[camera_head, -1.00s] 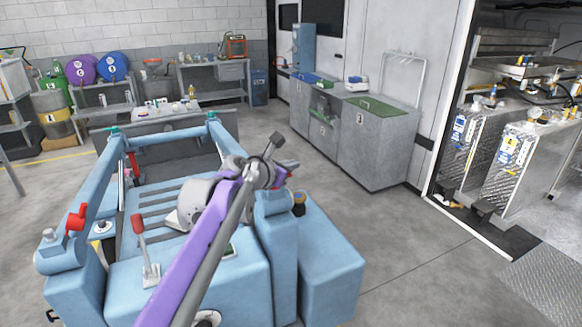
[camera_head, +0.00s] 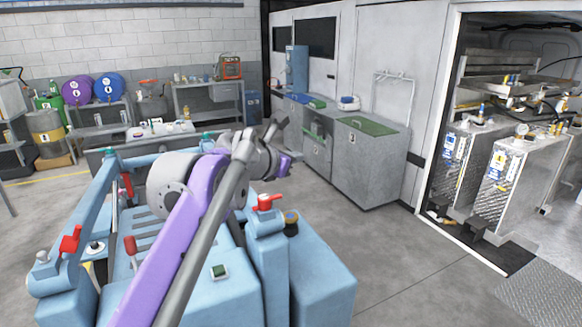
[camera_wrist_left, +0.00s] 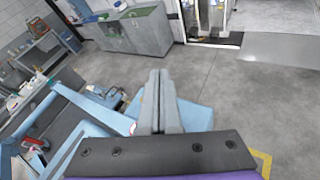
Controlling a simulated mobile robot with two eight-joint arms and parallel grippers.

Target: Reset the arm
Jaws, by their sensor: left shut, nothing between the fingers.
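My left arm reaches in from the bottom of the head view, a purple and grey link rising to the wrist. Part of the blue machine frame shows below and left of the fingers there. My right gripper is in neither view.
Red-handled levers (camera_head: 265,203) stand up from the blue frame near my arm. A grey cabinet with a green top (camera_head: 368,126) stands along the wall beyond. The floor (camera_head: 400,260) at the right is clear.

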